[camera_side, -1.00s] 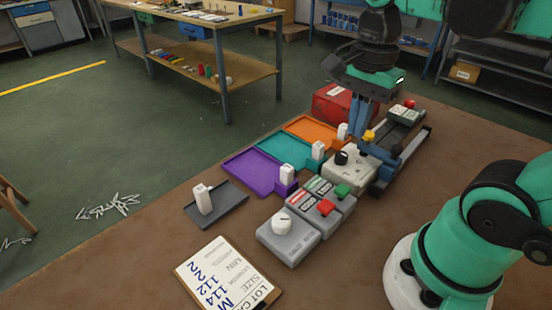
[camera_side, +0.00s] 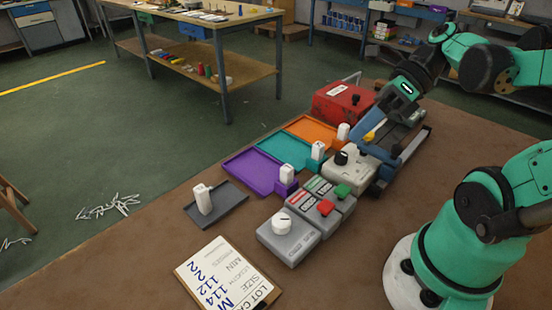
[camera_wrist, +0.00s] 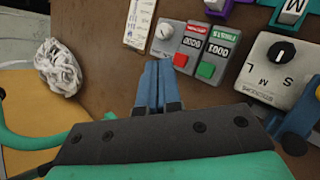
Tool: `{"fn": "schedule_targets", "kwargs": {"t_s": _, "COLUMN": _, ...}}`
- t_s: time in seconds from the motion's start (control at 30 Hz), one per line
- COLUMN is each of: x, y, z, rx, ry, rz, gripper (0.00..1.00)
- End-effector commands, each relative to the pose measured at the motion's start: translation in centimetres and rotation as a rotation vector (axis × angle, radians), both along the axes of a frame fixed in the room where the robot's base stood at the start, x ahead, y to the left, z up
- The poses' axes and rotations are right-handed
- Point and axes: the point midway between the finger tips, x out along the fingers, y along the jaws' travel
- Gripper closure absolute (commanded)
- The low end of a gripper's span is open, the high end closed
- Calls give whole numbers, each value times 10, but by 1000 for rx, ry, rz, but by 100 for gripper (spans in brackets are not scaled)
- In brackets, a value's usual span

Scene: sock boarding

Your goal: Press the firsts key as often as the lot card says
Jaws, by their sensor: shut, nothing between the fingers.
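The counter box has a red key (camera_side: 326,209) and a green key (camera_side: 343,190), each below a display with a label of its own colour. In the wrist view the red key (camera_wrist: 180,60) and green key (camera_wrist: 206,70) show clearly; the small digits are hard to read. The lot card (camera_side: 228,272) lies on a clipboard at the front and is cut off by the frame; M, 114, 112 and 2s are legible. My gripper (camera_side: 366,148) is shut and empty, tilted, behind the selector box. In the wrist view its fingers (camera_wrist: 157,66) point toward the keys, apart from them.
A grey box with white knob (camera_side: 281,227) adjoins the counter. The selector box (camera_side: 348,167) has a black knob. Purple (camera_side: 237,172), teal (camera_side: 268,147) and orange (camera_side: 310,128) trays and a dark tray (camera_side: 222,212) stand left. A red box (camera_side: 340,103) is behind. White crumpled cloth (camera_wrist: 58,68) lies left.

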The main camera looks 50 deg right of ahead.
Motion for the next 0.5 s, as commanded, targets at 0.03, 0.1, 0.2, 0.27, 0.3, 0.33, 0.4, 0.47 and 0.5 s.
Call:
{"fn": "schedule_targets", "kwargs": {"t_s": 0.03, "x": 0, "y": 0, "z": 0, "rx": -1, "ry": 0, "rz": 1, "gripper": 100}}
{"fn": "schedule_targets", "kwargs": {"t_s": 0.1, "x": 0, "y": 0, "z": -2, "rx": -1, "ry": 0, "rz": 1, "gripper": 100}}
{"fn": "schedule_targets", "kwargs": {"t_s": 0.2, "x": 1, "y": 0, "z": -7, "rx": -2, "ry": 0, "rz": 2, "gripper": 100}}
{"fn": "schedule_targets", "kwargs": {"t_s": 0.27, "x": 1, "y": -1, "z": -13, "rx": -2, "ry": 0, "rz": 2, "gripper": 100}}
{"fn": "schedule_targets", "kwargs": {"t_s": 0.3, "x": 1, "y": -1, "z": -17, "rx": -2, "ry": 0, "rz": 2, "gripper": 100}}
{"fn": "schedule_targets", "kwargs": {"t_s": 0.33, "x": 1, "y": -1, "z": -21, "rx": -2, "ry": 0, "rz": 2, "gripper": 100}}
{"fn": "schedule_targets", "kwargs": {"t_s": 0.4, "x": 0, "y": 0, "z": -30, "rx": -3, "ry": -1, "rz": 3, "gripper": 100}}
{"fn": "schedule_targets", "kwargs": {"t_s": 0.47, "x": 1, "y": -1, "z": -37, "rx": -3, "ry": -1, "rz": 3, "gripper": 100}}
{"fn": "schedule_targets", "kwargs": {"t_s": 0.5, "x": 1, "y": -1, "z": -42, "rx": -3, "ry": -1, "rz": 3, "gripper": 100}}
